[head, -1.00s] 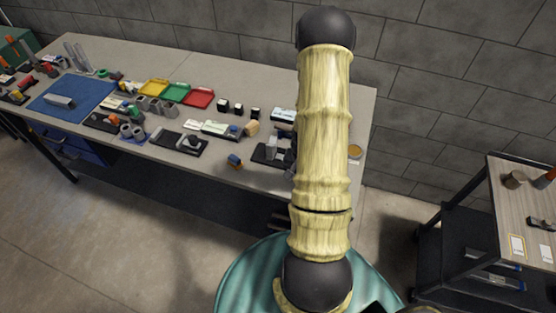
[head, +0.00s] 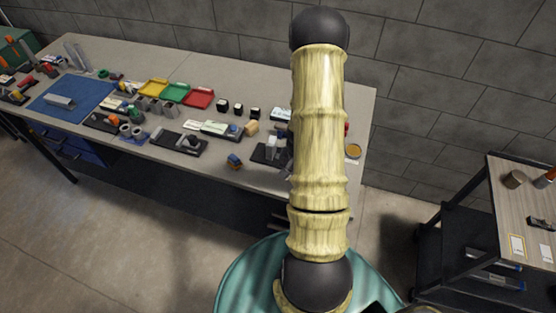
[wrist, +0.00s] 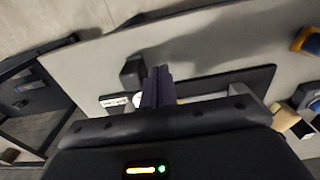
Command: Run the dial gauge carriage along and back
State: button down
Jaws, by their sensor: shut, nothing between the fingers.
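In the wrist view my gripper (wrist: 157,75) is shut, its two dark fingers together with nothing between them. It is over a black base plate (wrist: 245,80) with a pale rail-like bar. A black upright block (wrist: 132,70) stands just left of the fingertips. A white, partly round part (wrist: 115,102), perhaps the dial gauge, is beside the fingers and partly hidden by my gripper; I cannot tell whether they touch. In the head view a black base with a grey block (head: 270,147) shows left of my arm. My arm hides the rest of it, and my gripper.
A round yellow-topped tin (head: 353,151) is right of my arm. Coloured trays (head: 175,92) stand farther left. A cart (head: 520,190) stands at the right.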

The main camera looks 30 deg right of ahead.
notch_tip(320, 180, up, 8)
jog(key=p, duration=0.6)
dwell(0.5)
dwell(0.4)
jog(key=s+a+r+n+t+b, duration=0.1)
jog(key=a+r+n+b, duration=0.2)
jog(key=a, duration=0.7)
jog(key=s+a+r+n+t+b, duration=0.1)
jog(key=s+a+r+n+b, duration=0.1)
jog(key=a+r+n+b, duration=0.2)
jog(key=a+r+n, duration=0.3)
jog(key=a+r, duration=0.3)
jog(key=a, duration=0.1)
jog(key=shift+r+t, duration=0.3)
jog(key=shift+r, duration=0.1)
